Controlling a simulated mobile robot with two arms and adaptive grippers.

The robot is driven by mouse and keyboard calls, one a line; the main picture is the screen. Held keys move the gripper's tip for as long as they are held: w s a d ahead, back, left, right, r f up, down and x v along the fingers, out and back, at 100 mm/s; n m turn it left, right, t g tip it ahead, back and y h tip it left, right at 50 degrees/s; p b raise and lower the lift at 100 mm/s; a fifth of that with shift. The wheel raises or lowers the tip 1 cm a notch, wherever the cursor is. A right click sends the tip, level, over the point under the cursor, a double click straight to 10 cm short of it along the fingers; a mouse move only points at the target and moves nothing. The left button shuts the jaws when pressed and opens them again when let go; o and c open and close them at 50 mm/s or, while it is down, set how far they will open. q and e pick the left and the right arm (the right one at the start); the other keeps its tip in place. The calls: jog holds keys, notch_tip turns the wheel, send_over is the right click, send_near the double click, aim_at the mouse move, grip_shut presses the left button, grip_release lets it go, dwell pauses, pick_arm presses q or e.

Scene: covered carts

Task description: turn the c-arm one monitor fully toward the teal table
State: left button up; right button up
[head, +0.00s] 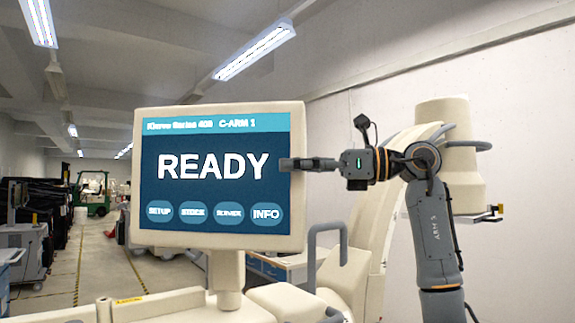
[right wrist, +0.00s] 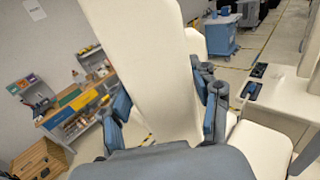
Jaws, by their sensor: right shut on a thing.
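The C-arm 1 monitor (head: 218,235) has a cream frame and stands on a short cream neck (head: 227,275). Its lit blue screen reads READY and faces my head camera nearly square on. My right gripper (head: 305,163) reaches in from the right and is shut on the monitor's right edge. In the right wrist view the two fingers of my right gripper (right wrist: 163,100) stand either side of the cream monitor casing (right wrist: 150,60). I cannot make out a table that is surely the teal one. My left gripper is not in view.
The cream C-arm (head: 385,215) stands behind the monitor, with a grey-blue handle (head: 326,238) close by. A workbench (right wrist: 75,110) with blue and yellow parts is at left in the right wrist view, and a blue cart (right wrist: 222,38) stands at the top. Dark covered carts (head: 95,215) line the left aisle.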

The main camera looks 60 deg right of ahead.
jog(key=shift+s+d+r, duration=0.15)
jog(key=shift+d+r, duration=0.15)
jog(key=shift+d, duration=0.1)
jog(key=o, duration=1.7)
jog(key=shift+d+f, duration=0.1)
jog(key=shift+d, duration=0.05)
jog(key=v, duration=1.1)
jog(key=shift+s+d+f, duration=0.2)
jog(key=shift+s+f, duration=0.1)
